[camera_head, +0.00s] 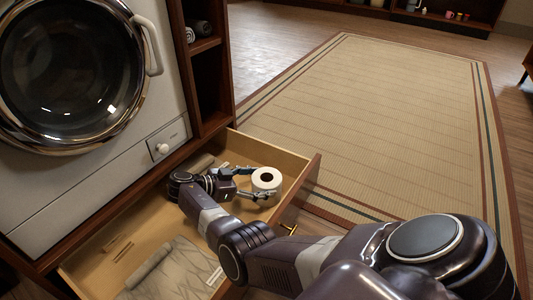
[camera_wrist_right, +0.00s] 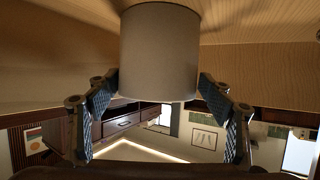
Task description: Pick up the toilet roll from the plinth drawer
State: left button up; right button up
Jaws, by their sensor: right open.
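A white toilet roll (camera_head: 259,186) stands upright at the far right end of the open plinth drawer (camera_head: 147,223), its round hole facing up. My right gripper (camera_head: 250,183) is inside the drawer, at the left side of the roll. Its fingers are open and reach toward the roll, one on the far side and one on the near side. In the right wrist view the roll (camera_wrist_right: 159,50) sits between the two spread finger pads (camera_wrist_right: 157,92); whether they touch it is unclear. My left gripper is not in view.
A washing machine (camera_head: 165,97) stands above the drawer on the left. A woven rug (camera_head: 370,110) covers the open floor beyond.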

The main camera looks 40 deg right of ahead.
aim_at(278, 179)
jog(key=shift+s+d+f, duration=0.15)
jog(key=shift+d+f, duration=0.15)
jog(key=shift+d, duration=0.35)
jog(key=b+x, duration=0.1)
jog(key=x, duration=0.1)
jog(key=b+x, duration=0.1)
jog(key=x, duration=0.1)
jog(key=shift+s+r, duration=0.15)
jog(key=shift+s, duration=0.05)
jog(key=shift+d+b, duration=0.35)
jog(key=shift+d, duration=0.2)
jog(key=shift+c, duration=0.4)
jog(key=c, duration=0.9)
